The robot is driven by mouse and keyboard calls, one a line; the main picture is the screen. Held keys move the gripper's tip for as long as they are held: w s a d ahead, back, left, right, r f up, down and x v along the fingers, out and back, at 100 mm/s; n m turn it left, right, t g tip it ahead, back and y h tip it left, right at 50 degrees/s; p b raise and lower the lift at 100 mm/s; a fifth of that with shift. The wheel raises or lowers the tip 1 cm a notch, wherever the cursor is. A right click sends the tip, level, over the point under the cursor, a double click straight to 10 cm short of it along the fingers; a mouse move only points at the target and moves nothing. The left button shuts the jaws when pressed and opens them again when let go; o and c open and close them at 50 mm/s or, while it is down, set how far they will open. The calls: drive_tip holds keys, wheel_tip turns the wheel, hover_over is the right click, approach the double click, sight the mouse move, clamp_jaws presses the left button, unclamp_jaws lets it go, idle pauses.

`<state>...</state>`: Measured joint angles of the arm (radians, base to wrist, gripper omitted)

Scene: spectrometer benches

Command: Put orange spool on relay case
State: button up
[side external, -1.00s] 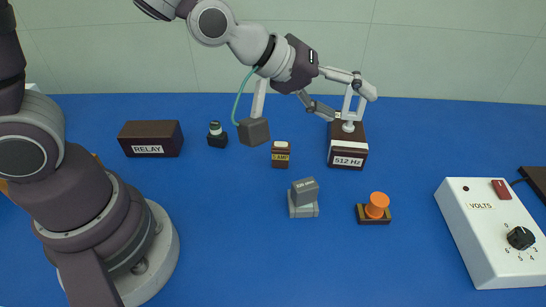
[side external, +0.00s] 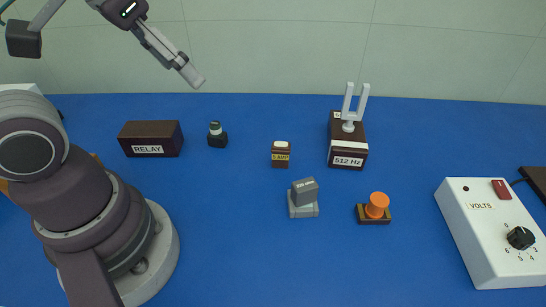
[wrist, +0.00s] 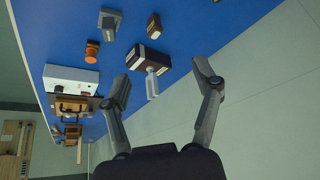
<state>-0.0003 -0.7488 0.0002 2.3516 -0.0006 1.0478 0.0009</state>
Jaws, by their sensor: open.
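The orange spool (side external: 376,204) stands upright on a small dark base with a yellowish front, right of centre on the blue bench; it also shows in the wrist view (wrist: 92,50). The relay case (side external: 150,140) is a dark brown box labelled RELAY at the left of the bench, and its visible top is bare. My gripper (side external: 192,77) is raised above the back edge of the bench, up and right of the relay case in the picture and far from the spool. In the wrist view its two fingers (wrist: 163,80) are spread with nothing between them held.
A tuning fork on a 512 Hz box (side external: 348,140) stands at the back. A lamp block (side external: 281,154), a grey stepped block (side external: 303,197) and a small black post (side external: 217,136) stand between case and spool. A white VOLTS box (side external: 495,230) is at right. The front middle is clear.

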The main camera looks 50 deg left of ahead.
drive_tip(key=w+d+m+t, duration=0.4)
drive_tip(key=w+d+m, duration=0.4)
drive_tip(key=m, duration=1.2)
drive_tip(key=d+r+m+t+h, duration=0.15)
drive_tip(key=d+m, duration=0.35)
drive_tip(key=m, duration=0.5)
drive_tip(key=d+m+t+h, duration=0.25)
drive_tip(key=d+m, duration=0.35)
drive_tip(key=m, duration=0.4)
drive_tip(key=g, duration=0.1)
approach(370, 209)
drive_tip(key=shift+w+a+r, duration=0.1)
drive_tip(key=shift+w, duration=0.2)
drive_tip(key=shift+f, duration=0.35)
drive_tip(key=x, duration=1)
drive_tip(key=shift+w+d, duration=0.15)
drive_tip(key=shift+d, duration=0.05)
